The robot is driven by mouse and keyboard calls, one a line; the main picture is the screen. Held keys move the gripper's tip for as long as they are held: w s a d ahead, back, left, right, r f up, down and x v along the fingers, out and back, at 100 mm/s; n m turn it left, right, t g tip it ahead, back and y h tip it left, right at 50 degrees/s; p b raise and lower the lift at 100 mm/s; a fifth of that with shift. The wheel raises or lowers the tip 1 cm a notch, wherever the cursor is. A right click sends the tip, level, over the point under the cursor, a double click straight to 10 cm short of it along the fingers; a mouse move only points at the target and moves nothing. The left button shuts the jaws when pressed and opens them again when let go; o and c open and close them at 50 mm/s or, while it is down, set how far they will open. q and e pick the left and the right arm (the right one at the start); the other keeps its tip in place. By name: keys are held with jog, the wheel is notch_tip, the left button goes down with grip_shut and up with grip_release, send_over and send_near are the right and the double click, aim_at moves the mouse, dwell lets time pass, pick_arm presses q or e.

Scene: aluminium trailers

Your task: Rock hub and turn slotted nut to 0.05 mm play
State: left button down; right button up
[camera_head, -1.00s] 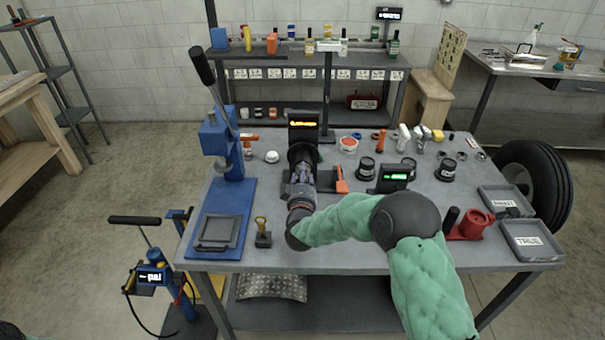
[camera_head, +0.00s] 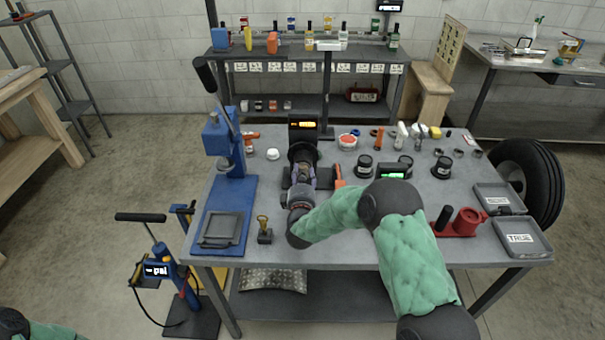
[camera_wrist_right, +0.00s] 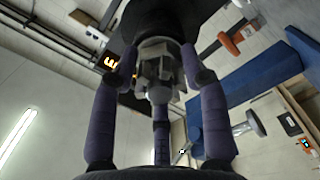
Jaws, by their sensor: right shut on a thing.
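The hub (camera_head: 302,151) is a dark round piece on a stand in the middle of the bench, in front of a small orange-lit display (camera_head: 304,125). My right gripper (camera_head: 301,172) reaches to it from the front. In the right wrist view its purple-grey fingers (camera_wrist_right: 158,75) close around a grey metal piece with notches (camera_wrist_right: 157,62), which looks like the slotted nut on the hub's end. The fingers and wrist hide much of the hub in the head view. The display digits are too small to read. My left gripper is out of view; only part of that arm shows at the lower left.
A blue lever press (camera_head: 225,190) stands left of the hub. A green-lit display (camera_head: 394,171), dark round jars (camera_head: 364,166) and a red fixture (camera_head: 462,222) are to the right. Grey trays (camera_head: 521,237) lie at the right edge. A blue pump (camera_head: 165,270) stands on the floor, front left.

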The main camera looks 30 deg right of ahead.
jog(key=shift+n, duration=0.3)
jog(key=o, duration=1.2)
jog(key=shift+c, duration=0.2)
jog(key=v, duration=1.2)
jog(key=shift+f, duration=0.15)
